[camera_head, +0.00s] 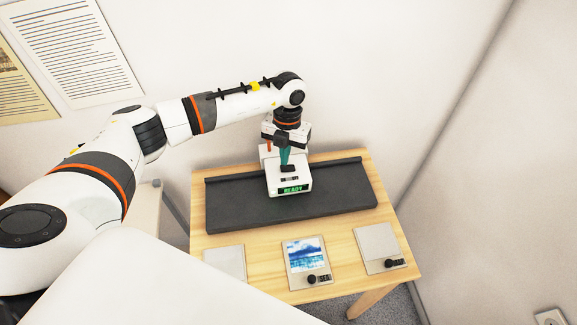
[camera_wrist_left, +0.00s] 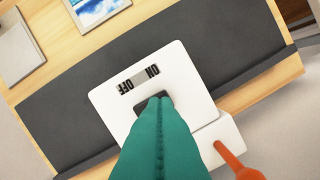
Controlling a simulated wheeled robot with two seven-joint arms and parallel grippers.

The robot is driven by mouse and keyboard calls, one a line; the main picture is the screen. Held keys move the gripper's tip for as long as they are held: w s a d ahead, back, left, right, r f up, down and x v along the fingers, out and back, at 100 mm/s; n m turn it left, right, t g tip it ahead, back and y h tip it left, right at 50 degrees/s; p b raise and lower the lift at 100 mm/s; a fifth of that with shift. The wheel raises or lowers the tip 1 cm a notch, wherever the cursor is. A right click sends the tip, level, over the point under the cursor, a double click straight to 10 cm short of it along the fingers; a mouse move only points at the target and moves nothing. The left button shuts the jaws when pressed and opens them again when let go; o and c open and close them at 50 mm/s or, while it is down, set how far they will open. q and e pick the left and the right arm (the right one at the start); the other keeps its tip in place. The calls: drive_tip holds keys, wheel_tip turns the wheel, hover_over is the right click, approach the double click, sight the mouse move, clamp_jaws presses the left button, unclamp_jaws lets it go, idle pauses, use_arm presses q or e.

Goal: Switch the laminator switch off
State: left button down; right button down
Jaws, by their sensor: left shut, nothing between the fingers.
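The laminator (camera_head: 340,200) is a long dark grey body on a wooden table, with a white control box (camera_head: 277,187) on it. A green display (camera_head: 293,189) on the box's front reads READY. In the left wrist view, the black switch (camera_wrist_left: 150,102) is beside a small label (camera_wrist_left: 139,79) marked ON and OFF. My left gripper (camera_head: 287,166) points down with teal fingers shut and empty. Its fingertips (camera_wrist_left: 157,108) are at the switch and partly cover it. I cannot tell whether they touch it or which position it is in. My right gripper is not in view.
An orange-red lever (camera_wrist_left: 229,157) stands on a white block beside the control box. Along the table's front lie a blank panel (camera_head: 226,262), a blue landscape print (camera_head: 306,254) and another blank panel (camera_head: 378,246). Black knobs sit near the front. A wall is close behind.

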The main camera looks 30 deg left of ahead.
sight(285, 167)
use_arm(q)
drive_tip(key=shift+f+b, duration=0.85)
drive_tip(key=shift+f, duration=0.35)
idle(0.3)
drive_tip(key=shift+s+r, duration=0.1)
drive_tip(key=shift+r, duration=0.05)
drive_tip(key=shift+r+p, duration=0.75)
drive_tip(key=shift+r, duration=0.1)
drive_tip(key=shift+r+p, duration=1.75)
drive_tip(key=shift+r, duration=0.85)
drive_tip(key=shift+f, duration=0.1)
